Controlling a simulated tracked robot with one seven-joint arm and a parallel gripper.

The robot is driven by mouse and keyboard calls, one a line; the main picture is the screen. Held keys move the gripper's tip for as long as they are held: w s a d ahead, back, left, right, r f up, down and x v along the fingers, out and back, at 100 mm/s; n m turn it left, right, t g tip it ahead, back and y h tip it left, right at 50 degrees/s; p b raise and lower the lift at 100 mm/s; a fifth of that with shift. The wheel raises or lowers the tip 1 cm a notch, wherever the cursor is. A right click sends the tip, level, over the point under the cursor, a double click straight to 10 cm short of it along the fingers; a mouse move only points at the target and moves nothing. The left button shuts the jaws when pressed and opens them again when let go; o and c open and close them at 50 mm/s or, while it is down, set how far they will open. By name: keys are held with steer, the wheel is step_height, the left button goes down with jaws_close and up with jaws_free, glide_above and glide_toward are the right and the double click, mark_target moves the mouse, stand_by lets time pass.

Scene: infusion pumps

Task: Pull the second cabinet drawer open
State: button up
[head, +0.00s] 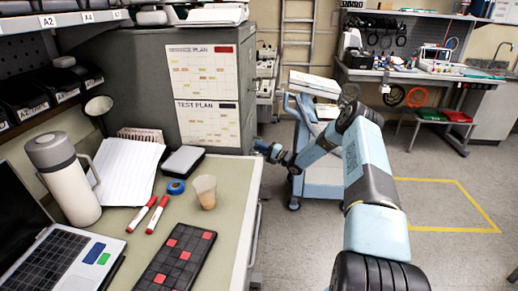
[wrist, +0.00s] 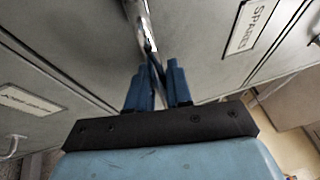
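The grey cabinet (head: 150,75) stands behind the desk in the head view, its side covered with wall plans. Its drawer fronts are turned out of sight there. My gripper (head: 266,150) is low at its right edge, just past the desk corner. In the wrist view, grey drawer fronts (wrist: 85,60) fill the picture, one with a label reading SPARES (wrist: 252,25). A metal bar handle (wrist: 142,20) runs down between the two blue fingers of my gripper (wrist: 158,85). The fingers are close together on either side of the bar. Which drawer it belongs to is unclear.
The desk (head: 232,190) on the left holds a flask (head: 65,175), laptop, paper, markers and a cup (head: 204,190). A blue cart (head: 305,150) stands just beyond my arm. Open floor (head: 440,180) with yellow tape lies to the right.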

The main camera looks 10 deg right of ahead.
jaws_close()
steer(key=shift+f, duration=0.1)
steer(key=s+d, duration=0.4)
steer(key=d, duration=0.9)
steer(key=s+d, duration=0.5)
steer(key=d, duration=0.8)
steer(key=s+d, duration=0.4)
steer(key=d, duration=0.9)
steer(key=shift+s+d+f, duration=0.15)
steer(key=shift+d+f, duration=0.15)
steer(key=shift+o, duration=1.4)
jaws_free()
steer(key=shift+o, duration=0.9)
steer(key=shift+r, duration=0.25)
